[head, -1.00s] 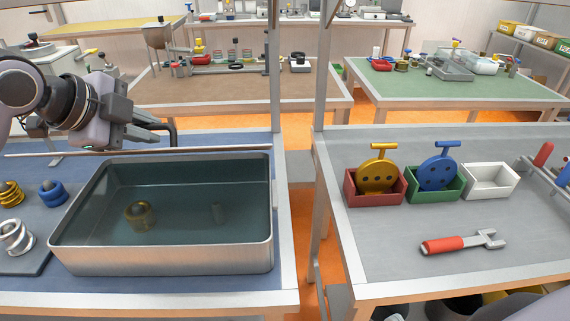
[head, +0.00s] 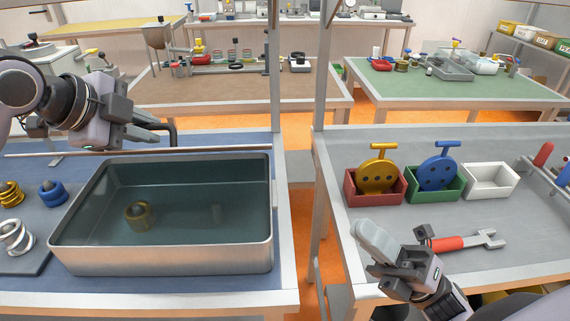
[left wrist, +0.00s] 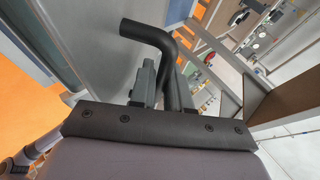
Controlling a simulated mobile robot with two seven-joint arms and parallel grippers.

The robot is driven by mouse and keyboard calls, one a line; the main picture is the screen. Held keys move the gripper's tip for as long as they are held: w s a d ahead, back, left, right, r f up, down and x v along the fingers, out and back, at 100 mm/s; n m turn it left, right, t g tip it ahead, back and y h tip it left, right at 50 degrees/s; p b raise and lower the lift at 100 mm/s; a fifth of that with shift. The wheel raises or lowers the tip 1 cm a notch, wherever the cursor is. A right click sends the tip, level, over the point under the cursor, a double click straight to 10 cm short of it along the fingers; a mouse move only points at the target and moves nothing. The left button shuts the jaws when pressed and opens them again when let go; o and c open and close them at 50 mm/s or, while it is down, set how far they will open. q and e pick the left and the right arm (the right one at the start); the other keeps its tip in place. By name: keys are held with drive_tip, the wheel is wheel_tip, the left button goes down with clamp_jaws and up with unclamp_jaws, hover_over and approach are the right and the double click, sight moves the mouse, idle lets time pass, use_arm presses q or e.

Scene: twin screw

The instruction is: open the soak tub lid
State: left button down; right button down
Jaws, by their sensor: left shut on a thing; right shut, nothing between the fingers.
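The soak tub (head: 165,258) is a metal box on the left bench with its top open to view. Inside, under dark liquid, are a brass-coloured ring part (head: 137,214) and a faint grey piece. A thin brownish strip (head: 225,148), perhaps the lid seen edge-on, runs along the tub's back. A black bent handle (head: 172,133) rises behind it. My left gripper (head: 150,125) is shut on this handle; the left wrist view shows the bar (left wrist: 160,45) between the fingers. My right gripper (head: 405,257) is shut and empty over the right bench's front edge.
Coil parts, one blue (head: 52,193), lie left of the tub. On the right bench stand red (head: 372,200), green (head: 432,198) and white (head: 490,182) bins. A red-handled tool (head: 452,243) lies just beyond my right gripper. A post and gap separate the benches.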

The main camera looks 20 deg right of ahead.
drive_tip(key=w+a+r+n+t+h, duration=0.1)
drive_tip(key=w+a+r+h, duration=0.1)
drive_tip(key=w+a, duration=0.2)
drive_tip(key=w+a+r+n+t+h, duration=0.1)
drive_tip(key=w+a+r, duration=0.2)
drive_tip(key=w, duration=0.5)
drive_tip(key=shift+w+a+r+h, duration=0.15)
drive_tip(key=shift+w+a+h, duration=0.15)
drive_tip(key=shift+a+h, duration=0.1)
use_arm(q)
drive_tip(key=shift+d+f, duration=0.15)
use_arm(e)
drive_tip(key=shift+w+d+r+t, duration=0.35)
drive_tip(key=shift+w+r, duration=0.1)
drive_tip(key=shift+r, duration=0.25)
use_arm(q)
drive_tip(key=c, duration=1.4)
unclamp_jaws()
drive_tip(key=shift+s+f, duration=0.1)
drive_tip(key=shift+c, duration=0.2)
use_arm(e)
drive_tip(key=shift+r, duration=0.1)
